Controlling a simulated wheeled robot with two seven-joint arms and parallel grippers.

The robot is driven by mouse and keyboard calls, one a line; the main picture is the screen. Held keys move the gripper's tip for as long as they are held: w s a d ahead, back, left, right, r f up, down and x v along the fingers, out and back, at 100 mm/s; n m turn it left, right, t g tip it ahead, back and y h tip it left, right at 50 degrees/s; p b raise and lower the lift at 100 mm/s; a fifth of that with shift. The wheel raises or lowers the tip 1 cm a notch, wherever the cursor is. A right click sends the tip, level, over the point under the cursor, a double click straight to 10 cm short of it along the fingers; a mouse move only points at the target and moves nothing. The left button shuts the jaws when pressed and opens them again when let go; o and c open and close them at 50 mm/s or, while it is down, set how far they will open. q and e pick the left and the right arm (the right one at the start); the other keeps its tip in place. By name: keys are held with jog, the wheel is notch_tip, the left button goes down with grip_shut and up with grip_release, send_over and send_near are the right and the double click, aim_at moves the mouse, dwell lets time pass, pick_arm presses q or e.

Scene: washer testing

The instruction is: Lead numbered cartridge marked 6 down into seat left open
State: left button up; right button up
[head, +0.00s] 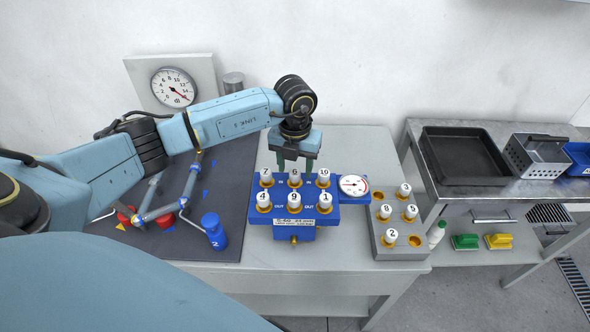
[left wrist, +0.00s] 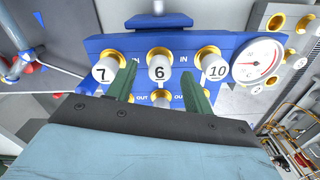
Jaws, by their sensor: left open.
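The white cartridge marked 6 (head: 295,179) stands in the middle of the back row of the blue block (head: 256,216), between cartridges 7 (head: 266,174) and 10 (head: 324,174). It also shows in the left wrist view (left wrist: 160,72), with a gold ring at its base. My left gripper (head: 295,165) is open above the back row. In the left wrist view its green fingers (left wrist: 158,78) stand on either side of cartridge 6, with gaps showing. An empty gold-rimmed seat (head: 415,241) shows in the grey rack (head: 400,254). My right gripper is out of view.
Cartridges 4, 9 and 1 fill the block's front row; a dial gauge (head: 353,186) sits at its right. The grey rack holds several other cartridges. A black tray (head: 465,156) lies on the side bench.

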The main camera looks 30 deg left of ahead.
pick_arm(q)
notch_tip(320, 180, up, 12)
jog(key=f, duration=0.1)
notch_tip(320, 180, up, 8)
jog(key=f+p, duration=0.1)
jog(key=p, duration=0.3)
send_over(295, 172)
jog(key=shift+r, duration=0.2)
